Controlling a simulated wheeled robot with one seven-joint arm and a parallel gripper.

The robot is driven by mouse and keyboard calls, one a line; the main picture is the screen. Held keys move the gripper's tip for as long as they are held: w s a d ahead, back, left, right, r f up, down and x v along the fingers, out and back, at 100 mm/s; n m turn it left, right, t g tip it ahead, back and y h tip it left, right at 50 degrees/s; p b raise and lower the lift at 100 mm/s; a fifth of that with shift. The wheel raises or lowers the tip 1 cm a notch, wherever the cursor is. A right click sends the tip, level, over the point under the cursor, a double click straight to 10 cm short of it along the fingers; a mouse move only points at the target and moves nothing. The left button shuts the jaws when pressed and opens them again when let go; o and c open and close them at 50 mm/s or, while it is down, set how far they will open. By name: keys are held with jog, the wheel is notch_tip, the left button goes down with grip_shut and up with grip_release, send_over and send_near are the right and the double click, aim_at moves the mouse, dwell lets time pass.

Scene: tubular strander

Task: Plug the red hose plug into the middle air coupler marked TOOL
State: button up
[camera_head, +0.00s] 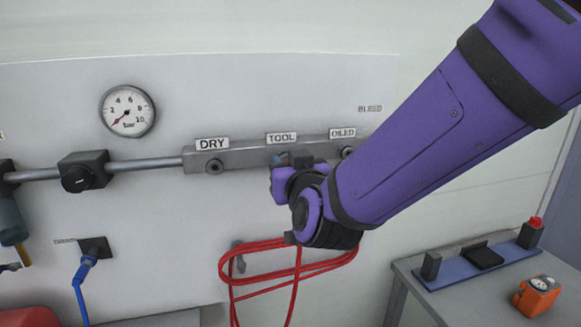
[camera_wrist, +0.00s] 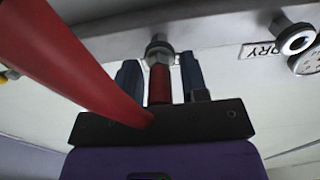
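The red plug (camera_wrist: 160,86) stands upright in the wrist view, in line with the metal coupler (camera_wrist: 158,50) and meeting its lower end. I cannot tell how deep it sits. My gripper's (camera_wrist: 160,76) two blue-grey fingers stand on either side of the plug, with a narrow gap showing at each side, so it looks open around it. In the head view, my gripper (camera_head: 281,163) is at the coupler below the TOOL label (camera_head: 281,138); my wrist hides the plug there. The red hose (camera_wrist: 75,65) crosses the left of the wrist view.
The DRY coupler (camera_head: 214,167) and the OILED coupler (camera_head: 347,152) flank the TOOL position on the grey manifold (camera_head: 240,156). Red hose coils (camera_head: 232,290) hang on a wall hook below my wrist. A grey table (camera_head: 420,305) with an orange gauge box (camera_head: 537,296) stands at lower right.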

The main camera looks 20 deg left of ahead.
jog(key=shift+o, duration=0.7)
jog(key=v, duration=1)
jog(key=shift+s+d, duration=0.2)
jog(key=shift+s, duration=0.15)
dwell(0.4)
jog(key=w+d+r+m+g+h, duration=0.1)
jog(key=w+d+g+h, duration=0.1)
jog(key=d, duration=0.8)
jog(key=w+d+r+m+g+h, duration=0.1)
jog(key=w+d+r+g+h, duration=0.1)
jog(key=d, duration=0.8)
jog(key=s+d+m+g+h, duration=0.2)
jog(key=s+d+g, duration=0.1)
jog(key=s+d, duration=0.4)
jog(key=s+d+f+m+g+h, duration=0.1)
jog(key=s+d+m+g+h, duration=0.1)
jog(key=s+d, duration=0.5)
jog(key=d+g+h, duration=0.1)
jog(key=d, duration=0.4)
jog(key=shift+s+d+f+h, duration=0.2)
jog(key=shift+s+d+h, duration=0.05)
jog(key=shift+d+h, duration=0.05)
